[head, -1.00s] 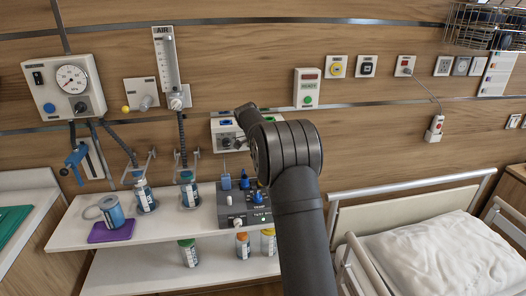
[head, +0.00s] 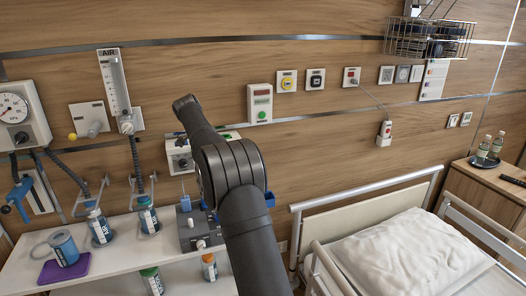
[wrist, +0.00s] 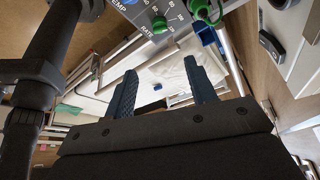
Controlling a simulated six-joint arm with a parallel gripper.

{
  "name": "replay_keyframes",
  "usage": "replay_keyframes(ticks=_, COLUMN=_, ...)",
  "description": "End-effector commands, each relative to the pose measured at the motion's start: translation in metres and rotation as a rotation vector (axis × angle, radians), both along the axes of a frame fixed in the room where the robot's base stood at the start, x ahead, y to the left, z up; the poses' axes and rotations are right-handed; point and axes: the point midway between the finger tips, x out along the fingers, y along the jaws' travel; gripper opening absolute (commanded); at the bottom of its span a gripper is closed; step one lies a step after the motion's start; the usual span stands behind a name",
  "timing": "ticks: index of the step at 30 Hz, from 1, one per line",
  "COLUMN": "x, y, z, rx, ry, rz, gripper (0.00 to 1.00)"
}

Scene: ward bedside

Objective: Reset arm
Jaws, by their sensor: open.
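My gripper (wrist: 160,92) shows in the wrist view with its two dark blue fingers spread apart and nothing between them. Beyond the fingers the wrist view shows pale bedding, rails and part of a grey device with TEMP and RATE knobs (wrist: 158,24). In the head view my dark arm rises from the bottom centre in front of the wall and shelf. The gripper itself cannot be made out there.
A bed with a pillow (head: 410,250) stands right. A wire basket (head: 430,38) hangs upper right.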

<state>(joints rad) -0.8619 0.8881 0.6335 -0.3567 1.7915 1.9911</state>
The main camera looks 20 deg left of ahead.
Motion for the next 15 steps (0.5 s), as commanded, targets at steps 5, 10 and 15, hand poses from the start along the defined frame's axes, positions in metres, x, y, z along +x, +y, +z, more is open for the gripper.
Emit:
replay_keyframes(ticks=5, x=0.000, y=0.000, z=-0.001, rx=0.000, ry=0.000, rz=0.000, gripper=0.51)
replay_keyframes(ticks=10, x=0.002, y=-0.005, z=-0.013, rx=-0.002, ry=0.001, rz=-0.001, gripper=0.51)
replay_keyframes(ticks=15, x=0.007, y=-0.016, z=-0.040, rx=-0.003, ry=0.003, rz=-0.002, gripper=0.51)
